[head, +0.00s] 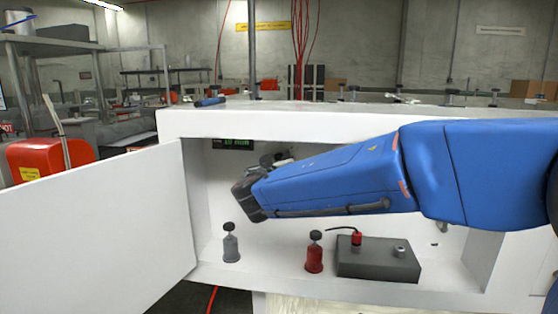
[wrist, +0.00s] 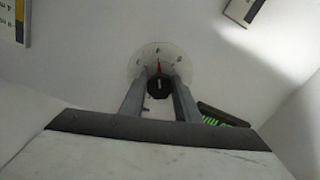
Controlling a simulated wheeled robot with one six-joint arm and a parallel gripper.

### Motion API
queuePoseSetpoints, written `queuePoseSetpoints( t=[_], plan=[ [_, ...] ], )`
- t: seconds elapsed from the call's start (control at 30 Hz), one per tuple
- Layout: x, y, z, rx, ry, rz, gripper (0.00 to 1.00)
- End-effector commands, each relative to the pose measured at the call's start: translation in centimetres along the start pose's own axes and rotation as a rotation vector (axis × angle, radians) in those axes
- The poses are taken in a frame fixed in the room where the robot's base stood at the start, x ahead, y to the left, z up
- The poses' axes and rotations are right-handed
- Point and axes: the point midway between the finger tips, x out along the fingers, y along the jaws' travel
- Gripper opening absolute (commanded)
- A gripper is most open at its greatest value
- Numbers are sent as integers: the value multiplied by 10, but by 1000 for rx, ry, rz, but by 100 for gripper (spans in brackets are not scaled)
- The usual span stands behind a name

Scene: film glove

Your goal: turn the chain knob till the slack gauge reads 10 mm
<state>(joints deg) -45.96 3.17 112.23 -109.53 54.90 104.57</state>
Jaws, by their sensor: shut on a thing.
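The chain knob (wrist: 158,88) is a dark round knob on a pale round dial plate (wrist: 146,57) with a red mark just above it. My gripper (wrist: 160,86) is shut on the knob, one finger on each side of it. In the head view my gripper (head: 280,159) reaches into the white cabinet, and my blue arm hides most of the knob. A dark display with green characters (head: 233,143) is on the cabinet's back wall, left of the gripper. It also shows beside the right finger in the wrist view (wrist: 217,115). Its reading is too small to tell, and I cannot confirm it is the slack gauge.
The cabinet door (head: 95,235) stands open at the left. A grey bottle (head: 231,246), a red bottle (head: 314,257) and a dark grey box (head: 375,261) with a red-capped part stand on the cabinet floor below my arm.

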Motion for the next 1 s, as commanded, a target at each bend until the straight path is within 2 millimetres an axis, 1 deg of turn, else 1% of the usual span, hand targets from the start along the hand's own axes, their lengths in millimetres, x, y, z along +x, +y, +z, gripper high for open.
queuePoseSetpoints(
  t=[0.03,0.13,0.17,0.2,0.23,0.53,0.67,0.77,1.0],
  plan=[
    [0,-1,3,-2,-4,-1,7],
    [0,-1,3,-3,-4,-1,7],
    [0,-1,3,-3,-5,-1,36],
    [0,-1,3,-3,-4,-1,46],
    [0,-1,3,-3,-4,-1,48],
    [-1,0,1,-2,-1,-1,48],
    [-10,0,0,-1,-1,-2,48],
    [-24,-1,0,-1,0,-3,48],
    [-71,-1,0,-1,1,-3,48]
  ],
)
